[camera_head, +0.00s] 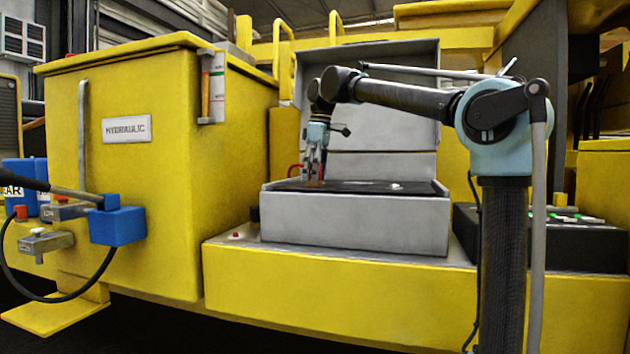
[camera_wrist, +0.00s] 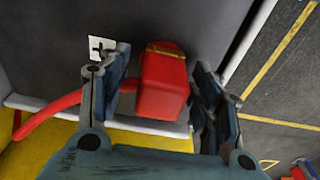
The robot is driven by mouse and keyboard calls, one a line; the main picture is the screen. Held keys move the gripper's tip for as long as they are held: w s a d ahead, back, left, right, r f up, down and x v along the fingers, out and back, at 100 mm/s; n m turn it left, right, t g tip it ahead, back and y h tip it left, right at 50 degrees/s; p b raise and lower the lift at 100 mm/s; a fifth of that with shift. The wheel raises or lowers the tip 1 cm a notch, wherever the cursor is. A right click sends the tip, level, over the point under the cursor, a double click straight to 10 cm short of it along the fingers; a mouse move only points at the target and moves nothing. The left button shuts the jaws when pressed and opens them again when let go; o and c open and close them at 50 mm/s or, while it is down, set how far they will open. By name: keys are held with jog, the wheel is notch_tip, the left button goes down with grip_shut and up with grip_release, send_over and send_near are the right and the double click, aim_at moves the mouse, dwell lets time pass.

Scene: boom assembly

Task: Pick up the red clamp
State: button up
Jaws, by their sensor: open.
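The red clamp (camera_wrist: 162,85) shows in the wrist view as a blocky red body with a brownish band across its top. A curved red piece (camera_wrist: 50,112) reaches left from behind my left finger. My gripper (camera_wrist: 164,62) is open, with one finger on each side of the red block. I cannot tell whether either finger touches it. In the head view my gripper (camera_head: 314,178) points down into the left part of the open grey case (camera_head: 350,217). A small red curve (camera_head: 295,170) shows just left of it there; most of the clamp is hidden.
The raised grey lid (camera_head: 400,135) stands behind my gripper. The yellow hydraulic tank (camera_head: 160,215) is to the left. A black panel (camera_head: 560,240) sits right of the case. A blue block (camera_head: 118,226) with a cable is at far left. A white marked tag (camera_wrist: 100,47) lies near my left finger.

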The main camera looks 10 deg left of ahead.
grip_shut()
dwell(0.3)
